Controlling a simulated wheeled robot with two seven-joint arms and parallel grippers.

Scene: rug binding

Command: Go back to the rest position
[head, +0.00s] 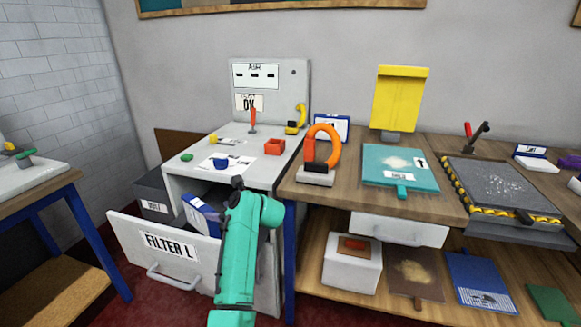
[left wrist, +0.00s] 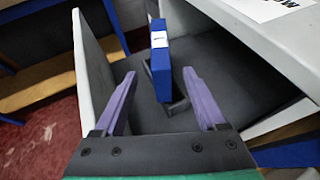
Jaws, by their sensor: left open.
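My left arm (head: 245,245) reaches up from the bottom of the head view over the open drawer labelled FILTER L (head: 190,262). In the left wrist view my left gripper (left wrist: 160,74) is open, with its two purple fingers wide apart. A blue box with a white label (left wrist: 160,65) stands in the drawer, between and beyond the fingers, with a gap on both sides. The blue box also shows in the head view (head: 196,221), partly hidden by my arm. My right gripper is not in view.
The white cabinet (head: 180,187) above the drawer carries small coloured parts and a sheet. To the right, a wooden bench (head: 330,192) holds an orange-handled tool (head: 323,150), a teal board (head: 397,160) and a dark tray (head: 490,185). A side table (head: 40,195) stands at left.

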